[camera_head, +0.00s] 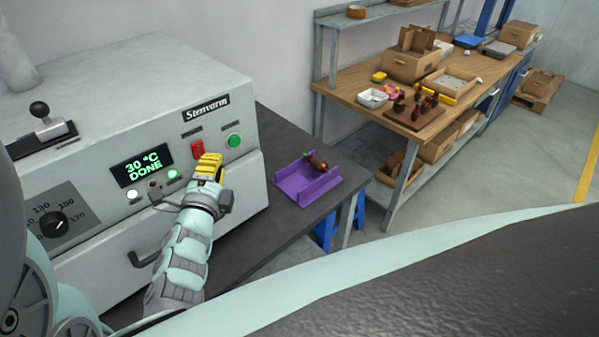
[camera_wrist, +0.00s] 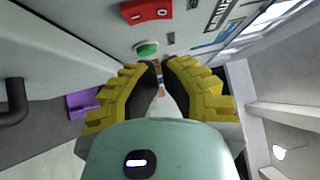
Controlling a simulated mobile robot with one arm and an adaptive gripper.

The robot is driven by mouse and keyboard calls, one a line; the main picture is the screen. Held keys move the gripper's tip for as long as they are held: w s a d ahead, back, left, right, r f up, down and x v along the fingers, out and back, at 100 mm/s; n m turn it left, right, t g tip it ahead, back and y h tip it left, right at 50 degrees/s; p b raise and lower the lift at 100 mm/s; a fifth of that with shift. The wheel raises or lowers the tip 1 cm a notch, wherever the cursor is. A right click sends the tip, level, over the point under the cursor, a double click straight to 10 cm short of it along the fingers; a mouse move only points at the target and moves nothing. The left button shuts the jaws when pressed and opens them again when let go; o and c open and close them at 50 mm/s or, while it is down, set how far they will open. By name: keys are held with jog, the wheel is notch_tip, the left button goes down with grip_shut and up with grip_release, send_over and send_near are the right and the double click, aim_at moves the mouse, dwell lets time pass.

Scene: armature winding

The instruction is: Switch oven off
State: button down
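The oven (camera_head: 120,85) is a grey box marked Stenvarm at the left in the head view. Its display (camera_head: 141,165) reads 30 °C DONE in green. A red rocker switch (camera_head: 197,150) is on the panel right of the display; the wrist view also shows it, marked I and 0 (camera_wrist: 151,12). A round green button (camera_head: 234,140) is to its right, and shows in the wrist view (camera_wrist: 147,48). My yellow-fingered gripper (camera_head: 207,158) is just below the red switch, in front of the panel. Its fingertips are close together with only a narrow gap, holding nothing.
The oven has a dial (camera_head: 54,224), a top lever (camera_head: 40,112) and a front handle (camera_head: 147,252). A purple tray (camera_head: 288,190) with a copper-coloured part stands right of the oven on the dark table (camera_head: 285,142). A wooden workbench (camera_head: 340,82) stands farther back.

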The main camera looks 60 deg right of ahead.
aim_at(199, 150)
jog(key=shift+w+d+r+p, duration=0.15)
jog(key=shift+w+p, duration=0.05)
jog(key=shift+w, duration=0.7)
jog(key=shift+w+d+r+p, duration=0.1)
jog(key=shift+w+p, duration=0.05)
jog(key=shift+w, duration=0.75)
jog(key=shift+r, duration=0.1)
jog(key=p, duration=0.1)
jog(key=r+p, duration=0.1)
jog(key=p, duration=0.1)
jog(key=shift+w+d+n+y, duration=0.1)
jog(key=shift+w+n+y, duration=0.2)
jog(key=shift+n, duration=0.1)
jog(key=shift+n+g+y+p, duration=0.3)
jog(key=shift+n+g+p, duration=0.1)
jog(key=shift+p, duration=0.8)
jog(key=shift+f+b, duration=0.3)
jog(key=shift+f, duration=0.05)
